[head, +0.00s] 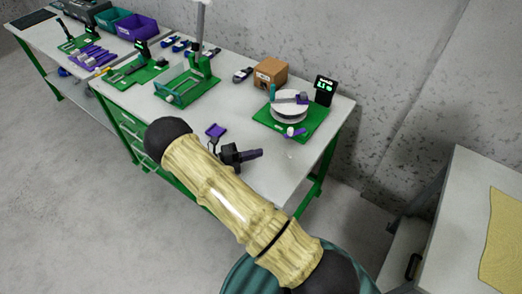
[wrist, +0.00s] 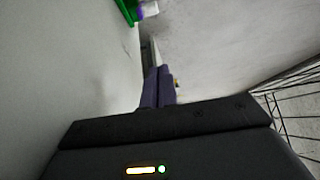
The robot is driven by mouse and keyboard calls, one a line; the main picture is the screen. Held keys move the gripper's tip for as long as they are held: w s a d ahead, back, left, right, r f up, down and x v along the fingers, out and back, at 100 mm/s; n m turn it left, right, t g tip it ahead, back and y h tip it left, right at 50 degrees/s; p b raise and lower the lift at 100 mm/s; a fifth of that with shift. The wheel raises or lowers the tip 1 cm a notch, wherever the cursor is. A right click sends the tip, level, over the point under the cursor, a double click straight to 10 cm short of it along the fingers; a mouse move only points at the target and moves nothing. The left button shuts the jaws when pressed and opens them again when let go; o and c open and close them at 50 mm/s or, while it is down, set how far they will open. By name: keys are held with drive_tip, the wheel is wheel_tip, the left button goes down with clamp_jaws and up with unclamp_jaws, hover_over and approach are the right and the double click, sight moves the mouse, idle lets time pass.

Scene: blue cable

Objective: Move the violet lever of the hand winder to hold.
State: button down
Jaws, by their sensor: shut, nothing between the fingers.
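The hand winder stands on a green base (head: 262,120) near the right end of the workbench, with a pale round drum (head: 290,106) on it. A small violet lever (head: 292,132) with a whitish end shows at the front of the base; its setting is too small to read. My gripper (head: 260,153) is in front of the winder, apart from it, with violet fingers pointing right. In the wrist view the fingers (wrist: 159,72) are shut and empty. A corner of the green base (wrist: 127,8) and a violet bit (wrist: 141,13) show at the top edge there.
A black display (head: 325,90) stands behind the winder at the right. A brown box (head: 270,72) is at the back, with green fixtures (head: 188,85) farther left. The bench's front right corner is clear.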

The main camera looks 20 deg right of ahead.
idle(0.3)
drive_tip(key=shift+d+r, duration=0.1)
drive_tip(key=s+m+g+y, duration=0.1)
drive_tip(key=m, duration=0.1)
drive_tip(key=s+d+r+m+g+y, duration=0.1)
drive_tip(key=s+m+y, duration=0.1)
drive_tip(key=m, duration=0.1)
drive_tip(key=s+d+r+m+g+y, duration=0.1)
drive_tip(key=m+y, duration=0.1)
drive_tip(key=m, duration=0.1)
drive_tip(key=shift+s+d+r, duration=0.15)
drive_tip(key=shift+s+r, duration=0.1)
drive_tip(key=shift+s, duration=0.1)
drive_tip(key=s+a+r+m+t+y, duration=0.2)
drive_tip(key=s+r+m+y, duration=0.4)
drive_tip(key=m, duration=0.8)
drive_tip(key=s+a+r+m+t+y, duration=0.2)
drive_tip(key=s+r+m+t+y, duration=0.2)
drive_tip(key=m, duration=0.9)
drive_tip(key=shift+s+r+m+y, duration=0.4)
drive_tip(key=shift+s+r+y, duration=0.6)
drive_tip(key=shift+r+y, duration=0.4)
drive_tip(key=shift+f, duration=0.15)
